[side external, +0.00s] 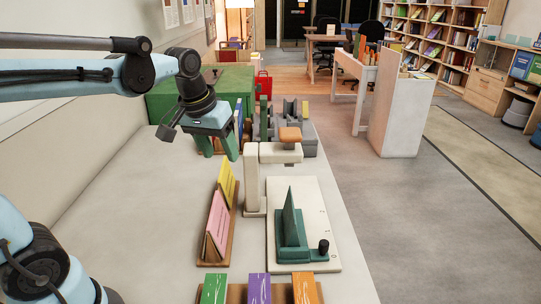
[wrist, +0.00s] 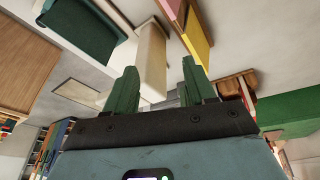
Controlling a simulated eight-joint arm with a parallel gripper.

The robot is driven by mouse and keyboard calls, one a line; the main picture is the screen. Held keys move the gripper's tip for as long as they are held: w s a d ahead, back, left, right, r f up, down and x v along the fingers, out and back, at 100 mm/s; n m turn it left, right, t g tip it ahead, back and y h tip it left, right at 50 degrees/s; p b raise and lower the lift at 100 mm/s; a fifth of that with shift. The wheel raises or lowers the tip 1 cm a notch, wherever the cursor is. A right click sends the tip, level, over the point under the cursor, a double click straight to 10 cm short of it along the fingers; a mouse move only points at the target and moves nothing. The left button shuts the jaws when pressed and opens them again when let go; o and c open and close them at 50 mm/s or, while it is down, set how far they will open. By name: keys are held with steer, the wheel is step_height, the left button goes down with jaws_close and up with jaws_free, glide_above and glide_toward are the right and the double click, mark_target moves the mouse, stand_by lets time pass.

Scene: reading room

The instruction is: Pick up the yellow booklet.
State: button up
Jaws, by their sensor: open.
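The yellow booklet (side external: 226,183) leans in a wooden rack (side external: 216,262) on the table, behind a pink booklet (side external: 217,222). In the wrist view the yellow booklet (wrist: 198,42) is at the top, right of centre, beyond the fingertips. My gripper (side external: 198,142) is above the table, behind and slightly left of the yellow booklet, apart from it. In the wrist view its green fingers (wrist: 159,72) are spread with nothing held between them.
A cream press with an orange knob (side external: 290,135) and a board bearing a green upright plate (side external: 291,222) stand just right of the rack. Green, purple and orange booklets (side external: 259,287) lie in front. A green box (side external: 235,82) and more books are behind. The left tabletop is clear.

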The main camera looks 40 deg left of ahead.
steer(key=w+a+n+g, duration=0.3)
steer(key=w+a+n, duration=0.1)
steer(key=w+a, duration=0.25)
glide_above(222, 170)
steer(key=shift+n+g+h, duration=0.3)
steer(key=f, duration=0.7)
steer(key=shift+w+d, duration=0.2)
steer(key=shift+d, duration=0.05)
steer(key=shift+s+a+f, duration=0.1)
steer(key=shift+a+f, duration=0.1)
steer(key=shift+f, duration=1.15)
steer(key=shift+s+a+f, duration=0.1)
steer(key=shift+a+f, duration=0.05)
steer(key=shift+f, duration=1.15)
steer(key=shift+c, duration=0.3)
jaws_close()
